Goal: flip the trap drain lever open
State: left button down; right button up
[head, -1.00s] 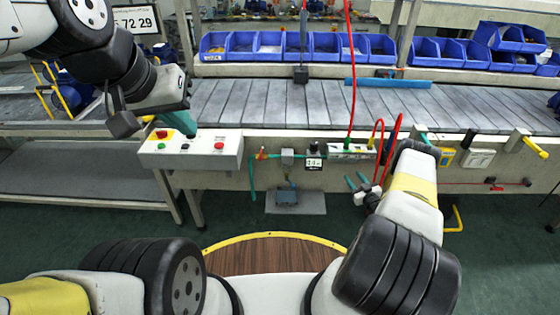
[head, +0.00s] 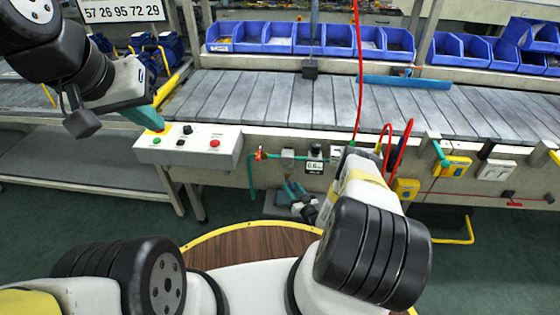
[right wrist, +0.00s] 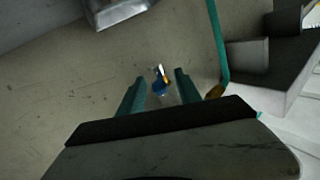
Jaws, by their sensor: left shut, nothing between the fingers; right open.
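A small pale metal part with a blue lower end (right wrist: 160,82), perhaps the drain lever, shows in the right wrist view between and beyond my right fingers. I cannot tell its position or whether it touches them. My right gripper (right wrist: 160,76) is open with its teal fingers apart. In the head view my right gripper (head: 293,189) is low in front of the bench, below the grey block on the teal pipe. The lever is not clear there.
The control box (head: 190,144) has green and red buttons. A teal pipe (head: 251,176) with a red valve handle (head: 260,154) runs beside the grey block (head: 288,154). A small display (head: 314,167) and red hoses (head: 407,140) are further right. Blue bins (head: 279,38) stand behind the conveyor.

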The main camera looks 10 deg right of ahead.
aim_at(288, 181)
jog(key=shift+x, duration=2.15)
grip_shut()
